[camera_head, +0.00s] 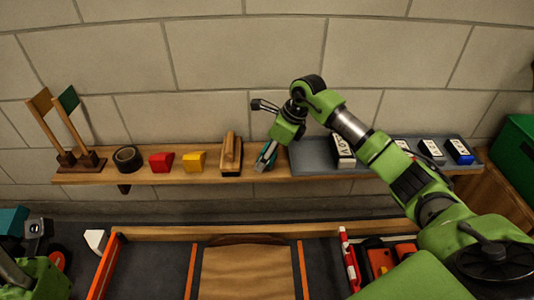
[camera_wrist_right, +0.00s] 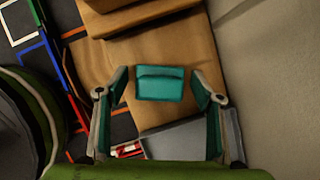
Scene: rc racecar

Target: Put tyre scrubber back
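A small teal block (camera_wrist_right: 160,83), which may be the tyre scrubber, sits on the wooden shelf in the right wrist view. My right gripper (camera_head: 266,157) is over the shelf; in the wrist view its two fingers (camera_wrist_right: 160,92) are spread, one on each side of the block, with gaps. In the head view the fingers mostly hide the block. A wooden brush-like block with a dark base (camera_head: 231,155) stands just left of the right gripper. Green parts of my left arm show at the lower left; its fingers cannot be made out clearly.
The shelf (camera_head: 205,174) also holds black tape (camera_head: 128,158), a red block (camera_head: 161,161), a yellow block (camera_head: 194,160) and two small flags (camera_head: 67,120). A grey mat (camera_head: 312,158) with several marked boxes lies to the right. The wall is close behind.

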